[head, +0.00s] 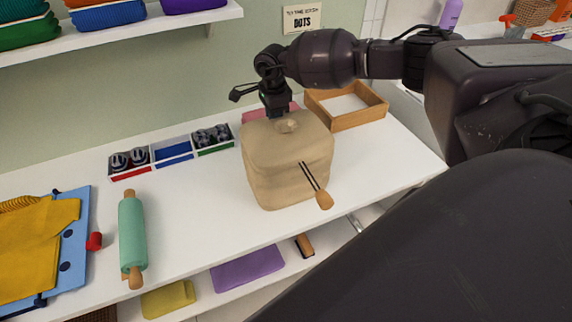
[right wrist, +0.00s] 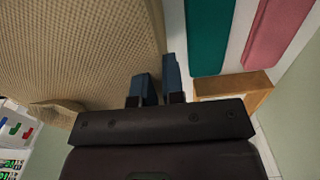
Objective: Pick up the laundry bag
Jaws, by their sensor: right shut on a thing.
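The laundry bag (head: 285,170) is a boxy beige cloth bag with a dark drawstring and a tan toggle on its front. In the head view it is upright on the white shelf, or very close above it; I cannot tell which. My right gripper (head: 275,112) is at the bag's top, behind the small knotted tuft. In the right wrist view the fingers (right wrist: 155,85) are close together against the beige weave of the bag (right wrist: 75,45). The gripper is shut on the bag; the pinched cloth is mostly hidden. My left gripper is not in view.
A wooden tray (head: 345,108) stands right behind the bag, and a divided box (head: 172,150) with shoes is to its left. A teal rolling pin (head: 132,235) and a blue board with yellow cloth (head: 75,240) lie farther left. An upper shelf (head: 120,33) holds folded cloths.

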